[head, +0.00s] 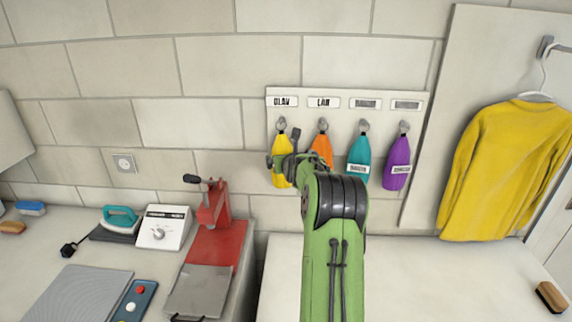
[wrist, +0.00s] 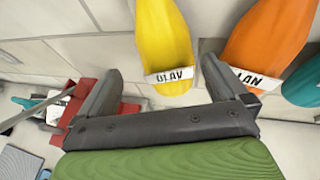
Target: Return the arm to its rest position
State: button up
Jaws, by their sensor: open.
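My gripper shows in the wrist view (wrist: 160,88) with its two dark fingers spread apart and nothing between them. The yellow pouch (wrist: 165,40), labelled OLAV, hangs just beyond the fingers. In the head view my green arm reaches toward the wall rack (head: 350,93). The gripper (head: 290,163) is by the yellow pouch (head: 280,142), partly covering it; the orange pouch (head: 321,138) is partly hidden by the arm.
A teal pouch (head: 359,153) and a purple pouch (head: 398,167) hang to the right. A yellow sweater (head: 508,165) hangs at far right. A red press (head: 213,208), a white control box (head: 163,228) and an iron (head: 120,217) stand on the left counter. A brush (head: 550,297) lies front right.

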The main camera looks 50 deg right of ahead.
jog(key=s+a+r+n+g+y, duration=0.1)
jog(key=s+a+r+n+y, duration=0.15)
jog(key=a+n, duration=0.95)
jog(key=s+a+r+n+g+y, duration=0.1)
jog(key=s+a+r+n+y, duration=0.2)
jog(key=a+n, duration=0.9)
jog(key=s+a+f+n+g+y+b, duration=0.1)
jog(key=s+a+f+n, duration=0.2)
jog(key=s+a+n, duration=0.6)
jog(key=s+a+f+n+g+y, duration=0.1)
jog(key=s+a+n, duration=0.8)
jog(key=s, duration=1)
jog(key=shift+a+f+n+g+b, duration=0.4)
jog(key=shift+a+f+g, duration=0.4)
jog(key=shift+a+f, duration=0.15)
jog(key=shift+r, duration=0.1)
